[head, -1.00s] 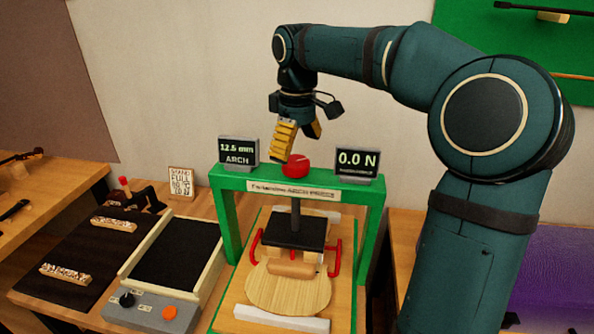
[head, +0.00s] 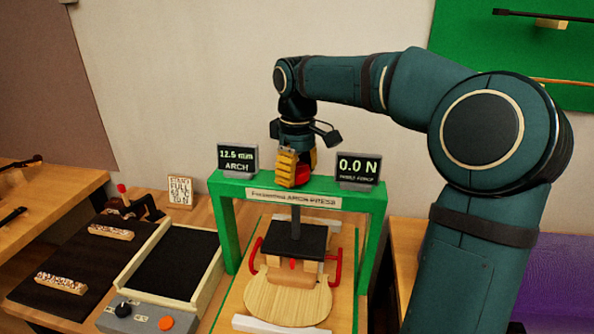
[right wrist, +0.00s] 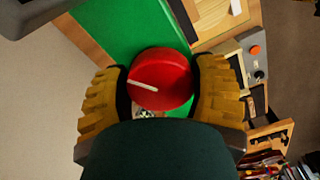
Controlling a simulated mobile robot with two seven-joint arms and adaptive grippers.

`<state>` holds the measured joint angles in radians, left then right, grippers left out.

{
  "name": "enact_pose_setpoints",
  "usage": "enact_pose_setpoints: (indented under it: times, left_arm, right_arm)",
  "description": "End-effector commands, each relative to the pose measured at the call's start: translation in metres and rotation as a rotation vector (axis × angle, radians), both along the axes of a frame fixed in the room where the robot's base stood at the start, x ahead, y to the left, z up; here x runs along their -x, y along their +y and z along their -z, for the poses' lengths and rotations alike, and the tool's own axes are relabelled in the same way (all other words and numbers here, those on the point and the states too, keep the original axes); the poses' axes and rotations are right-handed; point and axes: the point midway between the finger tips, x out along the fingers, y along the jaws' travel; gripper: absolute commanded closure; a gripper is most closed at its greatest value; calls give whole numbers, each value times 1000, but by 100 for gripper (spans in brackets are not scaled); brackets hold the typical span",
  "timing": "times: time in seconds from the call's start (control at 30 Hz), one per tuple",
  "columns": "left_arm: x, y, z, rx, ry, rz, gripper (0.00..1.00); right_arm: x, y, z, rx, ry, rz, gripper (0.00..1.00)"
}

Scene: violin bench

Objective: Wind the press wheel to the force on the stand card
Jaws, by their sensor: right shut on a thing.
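The red press wheel (right wrist: 160,80) sits on top of the green arch press (head: 225,192); a pale line marks its top. My right gripper (head: 293,172) is over the wheel from above, and in the right wrist view its yellow fingers (right wrist: 168,95) are shut on the wheel's two sides. The force display (head: 358,168) reads 0.0 N. The arch display (head: 237,159) reads 12.5 mm. The stand card (head: 180,192) stands left of the press; its small print is hard to read. Under the press, a dark plate (head: 294,239) sits above a pale wooden violin plate (head: 290,300). My left gripper is not in view.
A black-topped tray (head: 175,262) with a grey control box (head: 145,315) stands left of the press. A dark mat (head: 60,270) with small labelled blocks lies further left. The wall behind the press is bare.

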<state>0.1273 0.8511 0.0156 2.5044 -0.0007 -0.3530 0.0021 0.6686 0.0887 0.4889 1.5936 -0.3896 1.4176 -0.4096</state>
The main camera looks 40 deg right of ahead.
Motion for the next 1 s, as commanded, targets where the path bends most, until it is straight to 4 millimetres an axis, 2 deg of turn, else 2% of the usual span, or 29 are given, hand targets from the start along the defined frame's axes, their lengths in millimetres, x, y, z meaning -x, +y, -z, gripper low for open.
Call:
enact_pose_setpoints:
  times: [0.17, 0.4, 0.57, 0.93, 0.97, 1.0]
  left_arm:
    - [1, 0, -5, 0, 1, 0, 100]
    - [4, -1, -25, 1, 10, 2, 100]
    - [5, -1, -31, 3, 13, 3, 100]
    - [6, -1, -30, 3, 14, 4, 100]
    - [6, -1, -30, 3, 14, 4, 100]
    - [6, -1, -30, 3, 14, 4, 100]
  right_arm:
    - [-1, 0, -4, 2, -5, 35, 74]
    - [-1, 1, -6, 2, -5, 253, 74]
    - [-1, 1, -5, 3, -7, 359, 74]
    - [-1, 1, -4, 3, -10, 386, 74]
    - [-1, 1, -4, 3, -10, 386, 26]
    - [-1, 1, -4, 3, -10, 386, 11]
